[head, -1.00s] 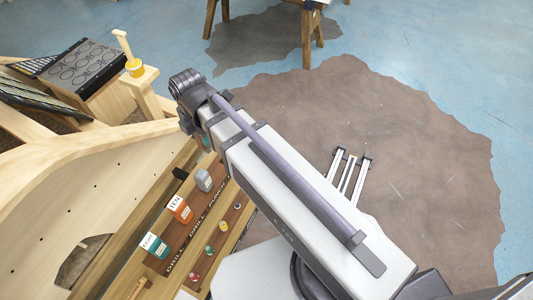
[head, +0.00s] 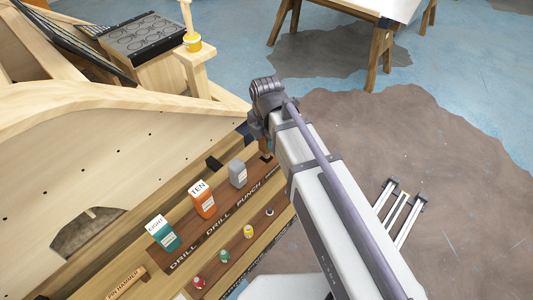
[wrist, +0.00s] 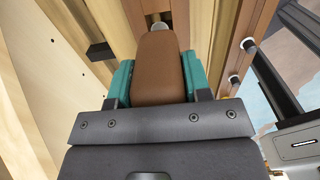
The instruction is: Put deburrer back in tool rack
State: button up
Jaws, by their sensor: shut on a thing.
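The deburrer (wrist: 160,68) has a brown body and a pale grey tip at its far end in the wrist view. My gripper (wrist: 157,82) is shut on it, with a teal finger on each side. In the head view my gripper (head: 268,143) is over the far end of the tool rack (head: 212,229), largely hidden by my wrist, and the deburrer cannot be made out. The rack is a brown wooden strip with DRILL, DRILL and PUNCH labels. A dark slot shows just below my gripper. I cannot tell whether the deburrer touches the rack.
A teal block (head: 163,233), an orange block (head: 203,201) and a grey block (head: 238,173) stand in the rack. A lower strip holds small coloured pieces (head: 248,231). A wooden panel (head: 100,160) rises on the left. Open floor (head: 420,150) lies right.

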aim_at(266, 147)
jog(key=shift+f+b, duration=1.9)
jog(key=shift+f, duration=0.25)
jog(key=o, duration=1.1)
jog(key=shift+r, duration=0.1)
notch_tip(266, 147, up, 13)
jog(key=p, duration=1.3)
jog(key=shift+s+d+m, duration=0.15)
jog(key=shift+d+m, duration=0.15)
jog(key=shift+m, duration=0.1)
jog(key=shift+s+d+m, duration=1.3)
jog(key=shift+d+m, duration=1.2)
jog(key=shift+m, duration=1.95)
jog(key=shift+s+d+m, duration=1.35)
jog(key=shift+d+m, duration=1.2)
jog(key=shift+m, duration=1.85)
jog(key=shift+s+d+m, duration=1.3)
jog(key=shift+d+m, duration=1.2)
jog(key=shift+m, duration=1.95)
